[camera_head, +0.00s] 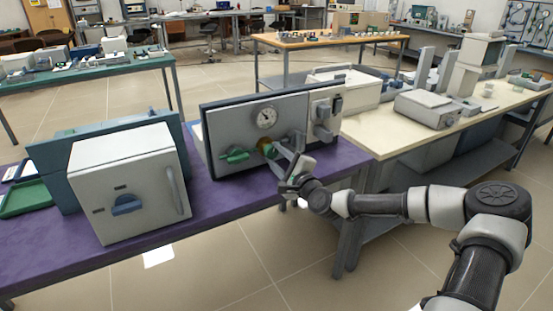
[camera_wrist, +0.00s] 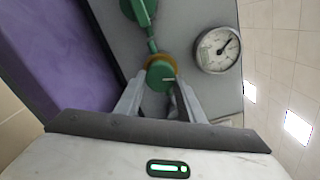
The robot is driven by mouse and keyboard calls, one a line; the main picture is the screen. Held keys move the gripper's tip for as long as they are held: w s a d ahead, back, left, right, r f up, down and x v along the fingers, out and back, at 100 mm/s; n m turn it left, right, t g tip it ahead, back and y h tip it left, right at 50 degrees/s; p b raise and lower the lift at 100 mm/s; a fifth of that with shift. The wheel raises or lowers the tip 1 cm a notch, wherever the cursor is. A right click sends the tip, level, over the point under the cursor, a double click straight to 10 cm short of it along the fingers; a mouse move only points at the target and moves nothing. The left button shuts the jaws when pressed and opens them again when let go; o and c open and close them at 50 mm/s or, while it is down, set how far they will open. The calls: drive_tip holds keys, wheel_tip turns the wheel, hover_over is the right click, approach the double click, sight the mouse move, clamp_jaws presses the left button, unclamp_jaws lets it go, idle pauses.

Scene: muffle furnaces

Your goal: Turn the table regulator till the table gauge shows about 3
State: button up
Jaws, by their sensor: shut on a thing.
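The table regulator is a green knob with a brass-coloured collar (camera_wrist: 160,72) on a grey upright panel (camera_head: 225,130). My gripper (camera_wrist: 160,90) is shut on the regulator knob, one finger on each side. In the head view my gripper (camera_head: 278,153) reaches the panel from the right.
A green lever valve (camera_head: 235,155) sits left of the regulator, joined by a green pipe. A white furnace box (camera_head: 130,185) stands on the purple table (camera_head: 215,195) at left. A grey switch unit (camera_head: 325,115) is on the panel's right. A cream table (camera_head: 430,135) adjoins at right.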

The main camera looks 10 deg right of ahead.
drive_tip(key=shift+m+b, duration=0.35)
drive_tip(key=shift+m, duration=0.95)
drive_tip(key=o, duration=1)
drive_tip(key=shift+o, duration=0.2)
drive_tip(key=p+v, duration=0.2)
drive_tip(key=v, duration=1.5)
drive_tip(key=shift+s, duration=0.2)
